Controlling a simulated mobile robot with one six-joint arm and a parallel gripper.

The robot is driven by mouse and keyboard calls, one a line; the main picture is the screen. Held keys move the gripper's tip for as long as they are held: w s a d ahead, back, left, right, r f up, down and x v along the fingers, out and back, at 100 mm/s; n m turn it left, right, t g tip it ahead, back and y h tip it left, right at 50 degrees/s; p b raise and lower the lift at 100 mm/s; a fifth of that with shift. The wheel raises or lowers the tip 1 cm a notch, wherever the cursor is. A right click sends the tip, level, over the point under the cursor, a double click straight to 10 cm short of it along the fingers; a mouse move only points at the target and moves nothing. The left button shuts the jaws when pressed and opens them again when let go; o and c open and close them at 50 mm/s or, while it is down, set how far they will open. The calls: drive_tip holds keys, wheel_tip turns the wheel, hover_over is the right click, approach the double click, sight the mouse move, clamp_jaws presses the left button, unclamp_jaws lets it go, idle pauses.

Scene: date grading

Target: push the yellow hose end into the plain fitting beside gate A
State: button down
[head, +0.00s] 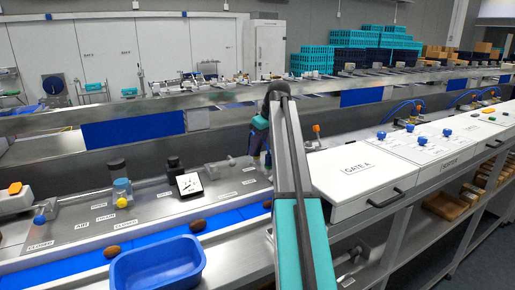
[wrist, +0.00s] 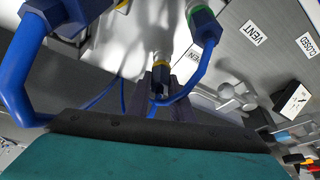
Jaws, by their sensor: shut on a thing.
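In the wrist view my gripper (wrist: 157,82) is shut on the yellow hose end (wrist: 161,65), whose yellow band shows just beyond the dark fingers. A blue hose runs back from it. A pale metal fitting (wrist: 164,51) stands in line with the yellow band; I cannot tell whether they touch or the end is seated. A green-banded hose end (wrist: 208,39) is close by on the right. In the head view the gate A box (head: 355,172) is white and labelled, right of my arm. My gripper and the yellow hose end are mostly hidden behind my arm there.
In the wrist view a thick blue hose (wrist: 18,75) curves at the left, and VENT and CLOSED labels lie at the upper right. In the head view a blue bin (head: 157,268) stands lower left, near dates on a blue belt (head: 150,240).

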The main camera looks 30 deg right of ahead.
drive_tip(key=c, duration=2.2)
unclamp_jaws()
drive_tip(key=o, duration=1)
drive_tip(key=shift+o, duration=0.2)
drive_tip(key=shift+r, duration=0.15)
drive_tip(key=shift+r+p, duration=2.45)
drive_tip(key=shift+r, duration=2.4)
